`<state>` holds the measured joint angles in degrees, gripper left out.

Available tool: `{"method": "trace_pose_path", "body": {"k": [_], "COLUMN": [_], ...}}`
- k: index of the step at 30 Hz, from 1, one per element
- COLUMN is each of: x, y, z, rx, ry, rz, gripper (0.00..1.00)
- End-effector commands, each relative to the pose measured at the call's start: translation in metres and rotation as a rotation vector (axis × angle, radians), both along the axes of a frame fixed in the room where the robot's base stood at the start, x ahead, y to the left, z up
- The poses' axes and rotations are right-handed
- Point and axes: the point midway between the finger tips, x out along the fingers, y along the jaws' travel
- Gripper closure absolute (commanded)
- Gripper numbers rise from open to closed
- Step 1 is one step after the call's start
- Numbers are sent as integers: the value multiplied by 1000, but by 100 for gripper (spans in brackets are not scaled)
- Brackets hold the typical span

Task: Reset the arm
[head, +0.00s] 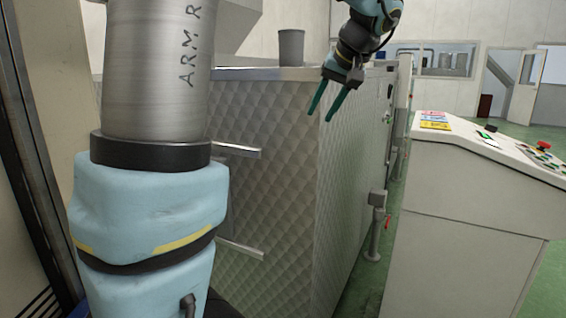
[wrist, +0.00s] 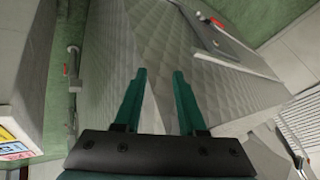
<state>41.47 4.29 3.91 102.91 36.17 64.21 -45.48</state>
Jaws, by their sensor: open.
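My gripper (head: 327,101) has two green fingers and hangs from my raised arm at the upper middle of the head view. The fingers are apart with nothing between them. In the wrist view my gripper (wrist: 160,75) points at the quilted metal side of a large machine. In the head view that machine (head: 275,150) stands behind and below the fingers. A large light blue and grey section of my arm fills the left of the head view and hides part of the machine.
A grey cup-like container (head: 291,47) stands on the machine's top. Metal bar handles (head: 238,150) stick out from its front. A control console (head: 470,190) with a red button (head: 543,146) stands at right. Green floor (head: 372,285) shows in the narrow gap between. A pipe with a valve (head: 376,225) stands there.

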Motion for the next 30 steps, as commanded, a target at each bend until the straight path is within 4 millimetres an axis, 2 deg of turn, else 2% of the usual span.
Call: {"method": "trace_pose_path", "body": {"k": [1,4,6,9,12,15,18,30], "x": [-5,-24,-44,-77,-106,-128,-140,-143], "y": [23,58,82,113,135,149,156,157], "z": [-34,-95,-136,-183,-216,-236,-246,-249], "rx": [-11,-67,-122,-206,-272,-313,-332,-337], "ry": [77,209,283,350,377,382,381,380], "rz": [-9,-48,-62,-64,-52,-35,-26,-24], "gripper": [60,60,60,60,60,60,60,60]}}
